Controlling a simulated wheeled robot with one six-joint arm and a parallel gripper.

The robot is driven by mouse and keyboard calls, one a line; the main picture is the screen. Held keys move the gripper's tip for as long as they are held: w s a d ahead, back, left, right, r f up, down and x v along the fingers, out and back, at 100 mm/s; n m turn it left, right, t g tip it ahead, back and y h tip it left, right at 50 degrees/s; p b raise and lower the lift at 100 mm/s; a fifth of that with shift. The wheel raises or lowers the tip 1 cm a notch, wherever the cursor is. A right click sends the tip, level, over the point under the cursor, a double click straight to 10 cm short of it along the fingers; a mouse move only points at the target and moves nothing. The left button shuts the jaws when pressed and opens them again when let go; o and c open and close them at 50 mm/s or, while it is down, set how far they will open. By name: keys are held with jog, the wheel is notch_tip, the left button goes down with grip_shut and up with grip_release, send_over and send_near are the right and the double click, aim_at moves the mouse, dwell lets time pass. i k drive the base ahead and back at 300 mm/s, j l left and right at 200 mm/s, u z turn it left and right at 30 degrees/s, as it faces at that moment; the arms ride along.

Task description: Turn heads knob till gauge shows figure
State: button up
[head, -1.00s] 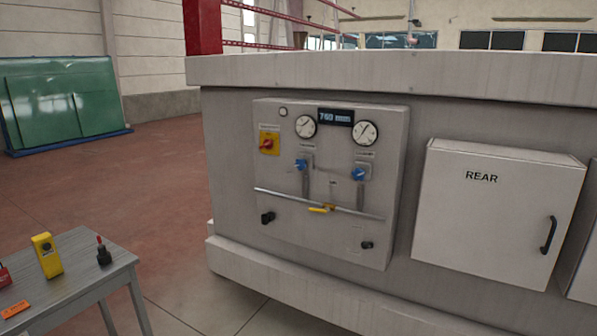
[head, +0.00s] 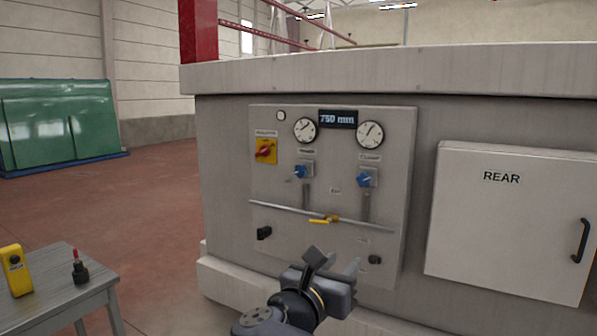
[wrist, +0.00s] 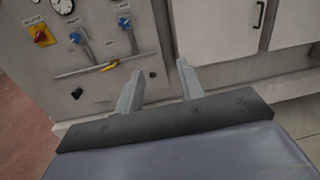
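A grey panel (head: 335,240) on the machine carries two round white gauges, left (head: 305,130) and right (head: 370,134). The right needle leans up and right. A blue knob sits under each gauge, left (head: 302,171) and right (head: 366,179); both show in the wrist view, left (wrist: 75,38) and right (wrist: 125,23). My gripper (head: 335,261) is open and empty, low in front of the panel, apart from both knobs. Its spread fingers also show in the wrist view (wrist: 159,67).
A display (head: 338,119) seems to read 750 mm. A red-and-yellow switch (head: 265,150), a rail (head: 290,211) and a yellow-handled valve (head: 324,219) are on the panel. A REAR cabinet (head: 490,230) stands right. A small table (head: 60,268) is at lower left.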

aim_at(300, 170)
jog(key=i+u, duration=0.15)
jog(key=i, duration=1.9)
